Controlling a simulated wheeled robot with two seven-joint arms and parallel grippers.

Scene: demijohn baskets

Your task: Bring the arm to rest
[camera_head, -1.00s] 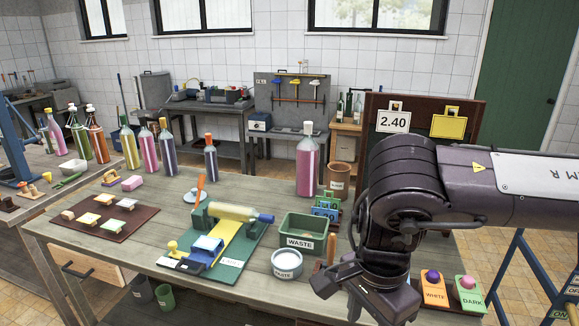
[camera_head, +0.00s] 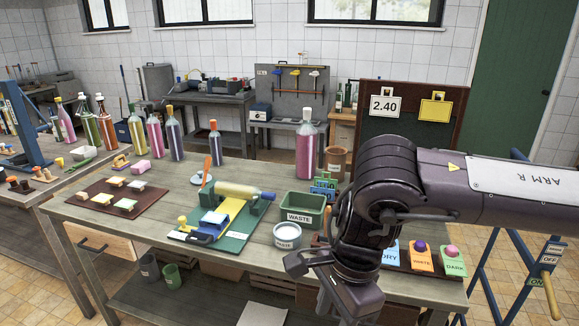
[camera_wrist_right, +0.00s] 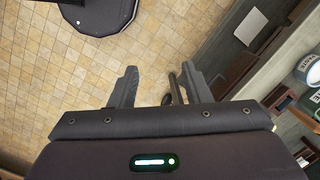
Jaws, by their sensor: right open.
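My right arm (camera_head: 400,190) comes in from the right in the head view, bent downward in front of the bench's right part. Its gripper (camera_head: 325,285) points down and toward me at the bench's front edge, and its fingertips are hard to make out there. In the right wrist view the right gripper (camera_wrist_right: 157,88) shows two fingers spread apart with nothing between them. Tiled floor lies below them. My left gripper is not in view.
The bench (camera_head: 75,212) holds a bottle on a green cradle (camera_head: 240,238), a green waste box (camera_head: 303,206), a white tub (camera_head: 287,236) and a tall pink bottle (camera_head: 306,150). Colored button blocks (camera_head: 422,258) stand right of the arm.

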